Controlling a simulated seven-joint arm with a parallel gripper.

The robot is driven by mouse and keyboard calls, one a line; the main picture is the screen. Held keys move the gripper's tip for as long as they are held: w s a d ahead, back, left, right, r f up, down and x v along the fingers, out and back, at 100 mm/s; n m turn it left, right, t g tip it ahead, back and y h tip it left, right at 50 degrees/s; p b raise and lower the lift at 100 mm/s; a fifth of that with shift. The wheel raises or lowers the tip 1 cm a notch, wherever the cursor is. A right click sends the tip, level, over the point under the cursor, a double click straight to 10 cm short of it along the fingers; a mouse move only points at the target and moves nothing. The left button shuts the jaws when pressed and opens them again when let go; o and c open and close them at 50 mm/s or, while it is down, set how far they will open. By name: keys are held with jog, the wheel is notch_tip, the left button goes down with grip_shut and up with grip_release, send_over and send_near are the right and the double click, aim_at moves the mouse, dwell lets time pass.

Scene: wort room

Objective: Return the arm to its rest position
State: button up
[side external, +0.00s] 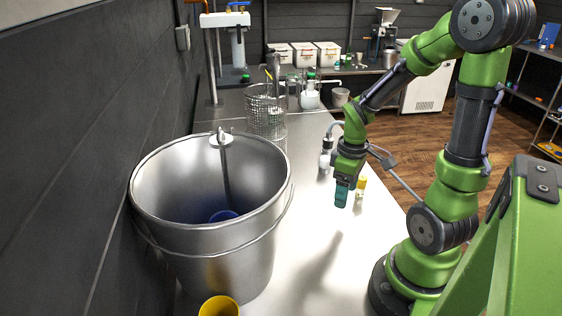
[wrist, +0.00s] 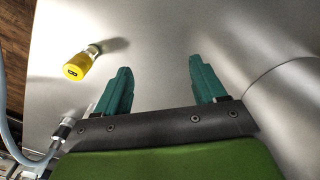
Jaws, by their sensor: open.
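My gripper (side external: 342,194) hangs from my green arm above the bright steel bench, to the right of the large metal pot. In the wrist view, the two teal fingers of my gripper (wrist: 157,88) stand wide apart with nothing between them. Below them is bare bench top. A small vial with a yellow cap (wrist: 77,66) stands to the left of the fingers, apart from them. The yellow-capped vial also shows in the side view (side external: 361,185), just right of my gripper.
The large steel pot (side external: 257,235) stands at the front left, with a blue thing (side external: 223,215) inside. A yellow cup (side external: 219,306) is at the front edge. A wire basket (side external: 266,112) and a green-capped bottle (side external: 310,95) stand farther back. The bench middle (side external: 300,240) is clear.

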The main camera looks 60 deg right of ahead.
jog(key=w+d, duration=0.1)
jog(key=w, duration=0.1)
jog(key=w+d, duration=0.1)
jog(key=w, duration=0.1)
jog(key=w+d+f, duration=0.1)
jog(key=w, duration=0.1)
jog(key=shift+d+f, duration=0.1)
jog(key=shift+s, duration=0.1)
jog(key=s+a+r, duration=0.1)
jog(key=s+a, duration=0.3)
jog(key=s, duration=0.2)
jog(key=w+d+r, duration=0.2)
jog(key=w+d, duration=0.5)
jog(key=shift+d+r, duration=0.15)
jog(key=shift+r, duration=0.15)
dwell(0.4)
